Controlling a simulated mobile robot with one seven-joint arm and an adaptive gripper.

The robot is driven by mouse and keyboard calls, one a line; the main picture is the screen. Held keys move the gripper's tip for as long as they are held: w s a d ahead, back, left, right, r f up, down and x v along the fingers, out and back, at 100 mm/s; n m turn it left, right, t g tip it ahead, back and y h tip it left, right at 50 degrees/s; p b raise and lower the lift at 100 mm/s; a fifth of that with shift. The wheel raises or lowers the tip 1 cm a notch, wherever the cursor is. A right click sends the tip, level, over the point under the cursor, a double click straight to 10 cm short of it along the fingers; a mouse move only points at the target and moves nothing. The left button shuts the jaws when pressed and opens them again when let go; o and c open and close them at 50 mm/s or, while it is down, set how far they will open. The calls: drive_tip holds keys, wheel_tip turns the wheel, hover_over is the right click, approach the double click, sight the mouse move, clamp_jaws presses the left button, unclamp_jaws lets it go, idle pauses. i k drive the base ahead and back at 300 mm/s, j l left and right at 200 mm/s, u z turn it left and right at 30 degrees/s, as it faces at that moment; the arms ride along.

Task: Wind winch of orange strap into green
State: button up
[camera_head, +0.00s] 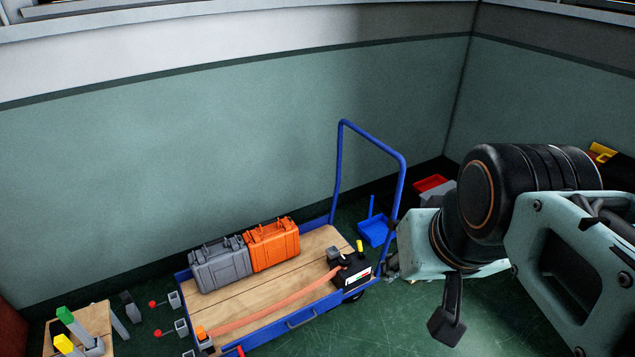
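The orange strap (270,314) runs across the wooden deck of a blue cart, from an orange-topped grey fitting (203,338) at the front left to the winch. The winch (352,274) is a black box at the deck's right end, with a yellow-tipped handle (360,247) standing up and a small white and red marking on its front. I cannot make out any green on the marking. My arm comes in from the right. My gripper (391,265) is just right of the winch, small and mostly hidden by my own wrist; its fingers cannot be made out.
A grey case (218,267) and an orange case (272,246) stand on the deck behind the strap. The cart's blue handle (404,180) rises behind the winch. Red-knobbed fittings (158,333) and a small wooden table (95,322) are at the left. Green floor is open at the front right.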

sight(344, 261)
drive_tip(key=i+j, duration=0.35)
drive_tip(key=i, duration=0.3)
drive_tip(key=i+j+z, duration=0.35)
drive_tip(key=i+j, duration=0.2)
drive_tip(key=i, duration=0.1)
